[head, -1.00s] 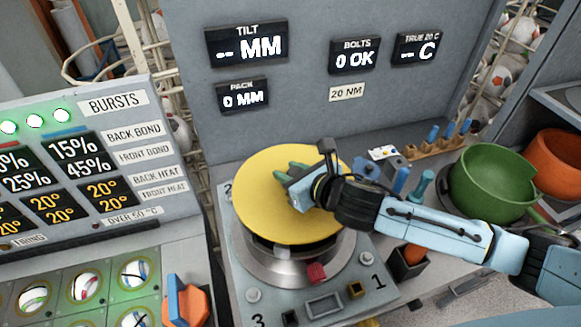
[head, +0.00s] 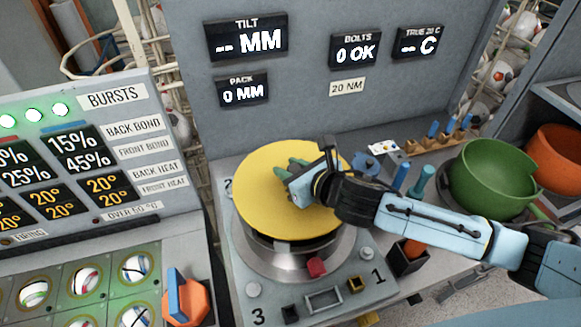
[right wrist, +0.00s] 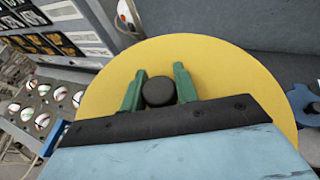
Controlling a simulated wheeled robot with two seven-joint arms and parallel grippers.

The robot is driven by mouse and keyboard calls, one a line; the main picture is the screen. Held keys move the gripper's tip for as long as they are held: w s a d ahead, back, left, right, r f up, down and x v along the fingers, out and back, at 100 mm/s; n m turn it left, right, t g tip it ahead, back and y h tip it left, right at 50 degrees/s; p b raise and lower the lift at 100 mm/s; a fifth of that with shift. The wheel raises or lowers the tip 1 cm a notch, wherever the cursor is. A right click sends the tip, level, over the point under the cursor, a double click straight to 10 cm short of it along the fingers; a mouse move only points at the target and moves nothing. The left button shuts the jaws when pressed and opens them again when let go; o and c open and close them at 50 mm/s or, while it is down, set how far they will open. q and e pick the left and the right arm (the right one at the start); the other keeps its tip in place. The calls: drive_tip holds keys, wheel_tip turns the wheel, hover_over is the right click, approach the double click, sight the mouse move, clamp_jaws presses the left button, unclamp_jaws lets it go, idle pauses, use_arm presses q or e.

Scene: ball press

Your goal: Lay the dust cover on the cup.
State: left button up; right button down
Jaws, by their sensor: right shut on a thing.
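The dust cover (head: 265,215) is a round yellow disc with a black knob (right wrist: 158,91) at its centre. My right gripper (head: 291,176) is shut on the knob, one green finger on each side of it in the right wrist view. The cover lies over the metal cup (head: 283,262) on the grey press base, nearly level and roughly centred. The cup's upper part is hidden under the cover, and I cannot tell whether the cover touches its rim all round. My left gripper is not in view.
Left stands a panel of readouts (head: 75,165) above several balls in round windows, with an orange and blue part (head: 185,300) beside it. Right are a green bowl (head: 490,178), an orange bowl (head: 562,160) and blue-handled tools (head: 400,176). A grey wall with displays stands behind.

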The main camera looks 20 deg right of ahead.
drive_tip(key=shift+f+b, duration=0.4)
drive_tip(key=shift+f, duration=0.4)
drive_tip(key=c, duration=1)
unclamp_jaws()
drive_tip(key=shift+f, duration=0.1)
drive_tip(key=shift+s+d, duration=0.1)
drive_tip(key=b+v, duration=0.1)
drive_tip(key=v, duration=1.2)
drive_tip(key=shift+s, duration=0.1)
